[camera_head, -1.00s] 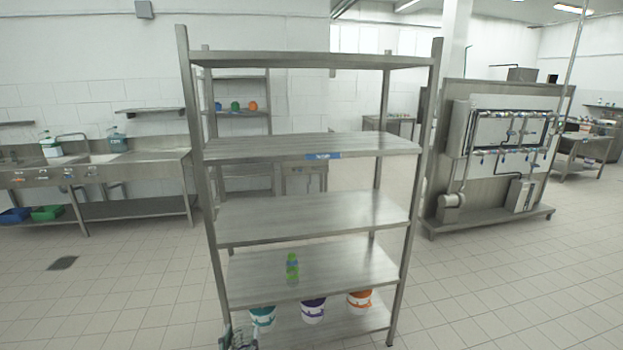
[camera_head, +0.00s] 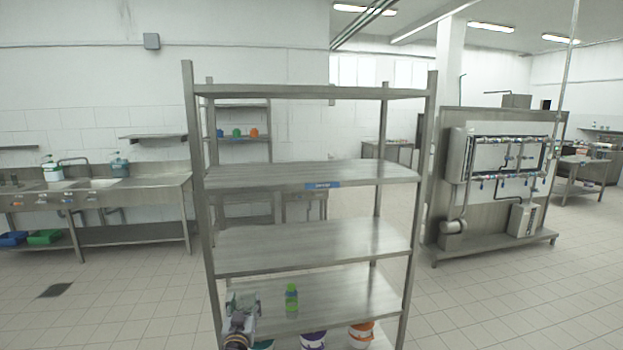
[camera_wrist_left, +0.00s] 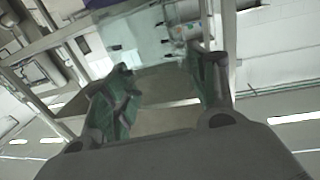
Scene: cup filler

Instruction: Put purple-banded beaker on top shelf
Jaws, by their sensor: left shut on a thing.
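My left gripper (camera_head: 238,322) is low at the left front of the steel shelf rack, in front of a lower shelf. It is shut on a clear beaker (camera_wrist_left: 140,32), which shows past the green-padded fingers of the left gripper (camera_wrist_left: 165,98) in the left wrist view. The beaker has dark marks and a purple strip at its edge. In the head view it is small and hard to make out. The top shelf (camera_head: 310,92) of the rack is far above the gripper, and no object shows on it. My right gripper is not in view.
A green bottle (camera_head: 291,297) stands on a lower shelf. Below are white buckets with a purple band (camera_head: 313,340) and an orange band (camera_head: 361,335). The second shelf (camera_head: 270,174) and third shelf (camera_head: 310,245) are bare. Rack posts (camera_head: 202,200) stand close to my arm.

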